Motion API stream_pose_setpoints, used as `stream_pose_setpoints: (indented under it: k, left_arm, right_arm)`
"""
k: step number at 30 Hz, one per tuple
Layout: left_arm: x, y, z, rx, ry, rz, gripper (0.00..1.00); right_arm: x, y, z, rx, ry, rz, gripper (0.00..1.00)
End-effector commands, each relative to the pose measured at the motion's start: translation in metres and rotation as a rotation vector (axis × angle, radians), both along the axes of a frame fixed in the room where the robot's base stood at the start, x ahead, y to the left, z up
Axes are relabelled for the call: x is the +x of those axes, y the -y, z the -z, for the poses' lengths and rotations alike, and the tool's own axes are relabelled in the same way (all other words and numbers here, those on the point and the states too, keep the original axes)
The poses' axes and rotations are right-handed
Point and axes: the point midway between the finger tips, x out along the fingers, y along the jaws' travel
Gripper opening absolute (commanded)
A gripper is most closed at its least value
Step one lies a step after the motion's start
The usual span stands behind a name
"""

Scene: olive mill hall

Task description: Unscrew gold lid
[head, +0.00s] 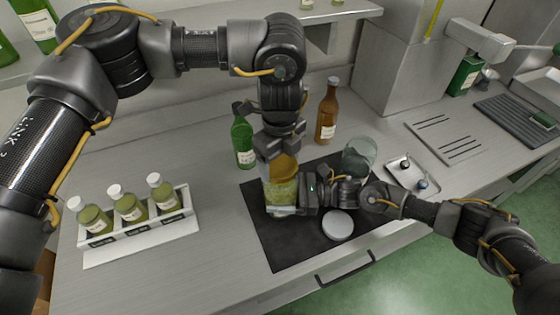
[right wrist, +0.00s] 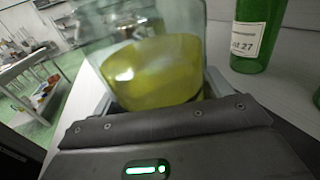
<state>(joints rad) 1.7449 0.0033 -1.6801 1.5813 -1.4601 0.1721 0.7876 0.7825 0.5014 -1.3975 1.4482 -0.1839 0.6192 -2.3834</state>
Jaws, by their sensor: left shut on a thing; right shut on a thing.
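A glass jar (head: 279,192) with yellow-green contents stands on the black mat (head: 290,247). Its gold lid (head: 285,166) is on top, partly hidden by my left gripper (head: 279,148), which points down from above and is shut on the lid. My right gripper (head: 284,208) comes in from the right and is shut on the jar's body, low down. In the right wrist view the jar (right wrist: 152,65) stands between the fingers, with yellow-green contents behind clear glass. Whether the lid's thread is loose cannot be told.
A white round lid (head: 338,224) lies on the mat, and a clear glass jar (head: 359,153) stands behind it. A green bottle (head: 243,140) and a brown bottle (head: 327,112) stand behind. A rack (head: 140,231) of small bottles is left, a small tray (head: 412,175) right.

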Motion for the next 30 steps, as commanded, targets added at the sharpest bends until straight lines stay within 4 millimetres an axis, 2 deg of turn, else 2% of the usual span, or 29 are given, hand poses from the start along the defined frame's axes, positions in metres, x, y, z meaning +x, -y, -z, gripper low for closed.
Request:
stream_pose_setpoints:
  k: [9, 19, 26, 27, 30]
  left_arm:
    - [0.0, 0.0, -0.002, -0.001, 0.001, 0.0, 0.48]
    - [0.001, 0.0, -0.037, -0.001, 0.004, 0.001, 0.48]
    - [0.0, 0.0, -0.04, 0.0, 0.0, 0.0, 0.48]
    - [0.0, 0.0, -0.04, 0.0, 0.0, 0.001, 0.48]
    - [0.0, 0.0, -0.04, 0.0, 0.0, 0.0, 0.48]
  right_arm:
    - [0.001, 0.0, -0.001, 0.001, 0.002, 0.001, 0.13]
    - [0.001, 0.0, -0.001, 0.001, 0.001, 0.001, 0.13]
    - [0.001, 0.0, -0.001, 0.001, 0.001, 0.001, 0.13]
    - [0.001, 0.0, -0.001, 0.001, 0.001, 0.001, 0.8]
    - [0.001, 0.0, -0.001, 0.001, 0.001, 0.001, 0.93]
